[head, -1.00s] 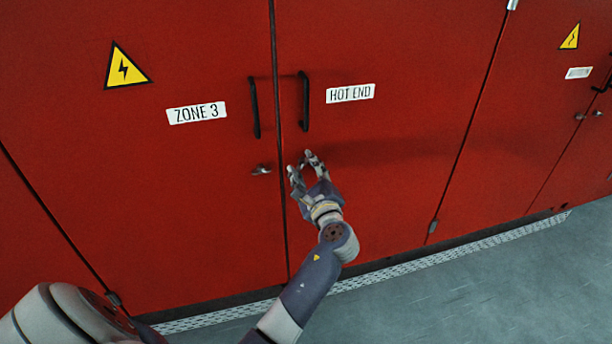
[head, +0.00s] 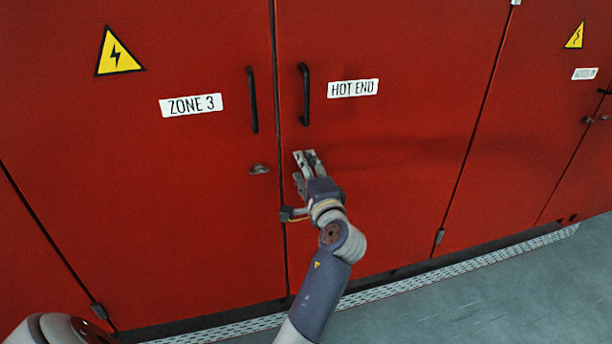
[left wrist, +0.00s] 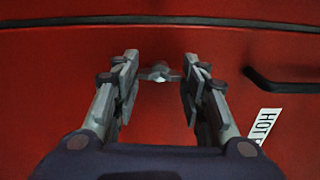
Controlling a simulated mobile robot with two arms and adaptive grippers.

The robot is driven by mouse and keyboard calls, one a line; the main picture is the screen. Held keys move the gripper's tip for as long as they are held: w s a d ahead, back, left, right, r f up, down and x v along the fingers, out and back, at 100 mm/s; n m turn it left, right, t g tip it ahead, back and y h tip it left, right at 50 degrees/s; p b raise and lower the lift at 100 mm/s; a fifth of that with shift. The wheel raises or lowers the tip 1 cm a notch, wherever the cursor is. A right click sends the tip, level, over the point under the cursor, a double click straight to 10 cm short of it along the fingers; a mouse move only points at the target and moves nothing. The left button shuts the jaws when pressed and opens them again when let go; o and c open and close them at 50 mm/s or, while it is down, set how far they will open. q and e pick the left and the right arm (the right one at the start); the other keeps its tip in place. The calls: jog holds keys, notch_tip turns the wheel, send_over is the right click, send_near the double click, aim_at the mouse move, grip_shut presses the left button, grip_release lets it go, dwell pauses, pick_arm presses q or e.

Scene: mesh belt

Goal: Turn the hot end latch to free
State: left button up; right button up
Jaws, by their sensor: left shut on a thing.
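The hot end latch (left wrist: 160,72) is a small grey metal turn-piece on the red hot end door (head: 400,160). In the left wrist view it lies between my fingertips, its wings pointing towards both fingers. My left gripper (head: 306,161) is shut on it, just below the black door handle (head: 304,95); its fingers also show in the left wrist view (left wrist: 161,80). In the head view the gripper hides the latch. The white HOT END label (head: 353,88) is right of the handle. My right gripper is not in view.
The ZONE 3 door (head: 150,210) to the left has its own handle (head: 252,100) and small latch (head: 259,169), close to my gripper. Both doors look closed. A perforated strip (head: 400,287) and grey floor (head: 480,310) run below.

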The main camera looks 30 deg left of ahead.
pick_arm(q)
jog(key=shift+n, duration=0.5)
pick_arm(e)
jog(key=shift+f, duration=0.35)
pick_arm(q)
jog(key=o, duration=1.1)
jog(key=shift+c, duration=0.2)
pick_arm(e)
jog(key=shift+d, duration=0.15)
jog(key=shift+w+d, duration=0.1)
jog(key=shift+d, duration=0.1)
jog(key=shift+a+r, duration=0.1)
